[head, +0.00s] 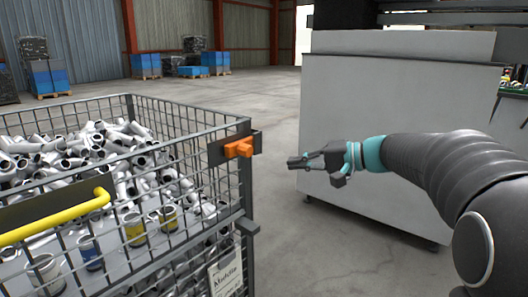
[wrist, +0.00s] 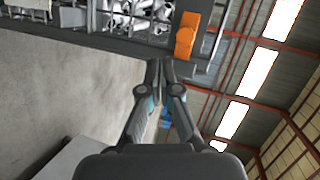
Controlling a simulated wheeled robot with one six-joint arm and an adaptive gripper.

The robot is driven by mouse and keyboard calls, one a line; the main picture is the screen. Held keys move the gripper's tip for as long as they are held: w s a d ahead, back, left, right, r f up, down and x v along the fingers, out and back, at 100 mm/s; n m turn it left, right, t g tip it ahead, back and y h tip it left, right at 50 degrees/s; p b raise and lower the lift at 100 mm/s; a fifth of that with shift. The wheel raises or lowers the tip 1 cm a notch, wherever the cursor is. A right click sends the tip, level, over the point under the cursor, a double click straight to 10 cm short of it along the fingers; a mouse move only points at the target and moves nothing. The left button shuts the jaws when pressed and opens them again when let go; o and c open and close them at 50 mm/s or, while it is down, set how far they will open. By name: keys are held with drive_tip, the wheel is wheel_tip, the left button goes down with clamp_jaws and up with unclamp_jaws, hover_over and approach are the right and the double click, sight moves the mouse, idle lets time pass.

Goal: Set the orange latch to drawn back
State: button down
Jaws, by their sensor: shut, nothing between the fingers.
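The orange latch (head: 239,148) sits on a dark plate at the near right corner post of the wire mesh crate (head: 247,190). In the wrist view the latch (wrist: 186,36) is at the upper middle, just beyond the fingertips and a little to their right. My gripper (head: 292,161) is to the right of the latch in the head view, with a visible gap between them. In the wrist view my gripper (wrist: 161,64) has its fingertips together, with nothing between them.
The crate holds many metal pipe pieces (head: 60,150). A yellow bar (head: 60,218) runs along its near left side. A large pale cabinet (head: 370,100) stands behind my arm. Blue pallet loads (head: 146,65) stand far back. Open floor lies between crate and cabinet.

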drive_tip(key=w+d+r+t+y, duration=0.1)
drive_tip(key=w+d+r+y, duration=0.1)
drive_tip(key=w, duration=0.4)
drive_tip(key=shift+d+t, duration=0.3)
drive_tip(key=shift+d, duration=0.05)
approach(249, 144)
drive_tip(key=w+a, duration=0.2)
drive_tip(key=w, duration=0.1)
drive_tip(key=w+a, duration=0.1)
drive_tip(key=shift+w, duration=0.35)
drive_tip(key=shift+s+a+f, duration=0.2)
drive_tip(key=shift+s+a, duration=0.9)
drive_tip(key=shift+s, duration=0.05)
drive_tip(key=shift+s+a+f, duration=0.1)
drive_tip(key=shift+s+a, duration=0.1)
drive_tip(key=shift+s, duration=0.15)
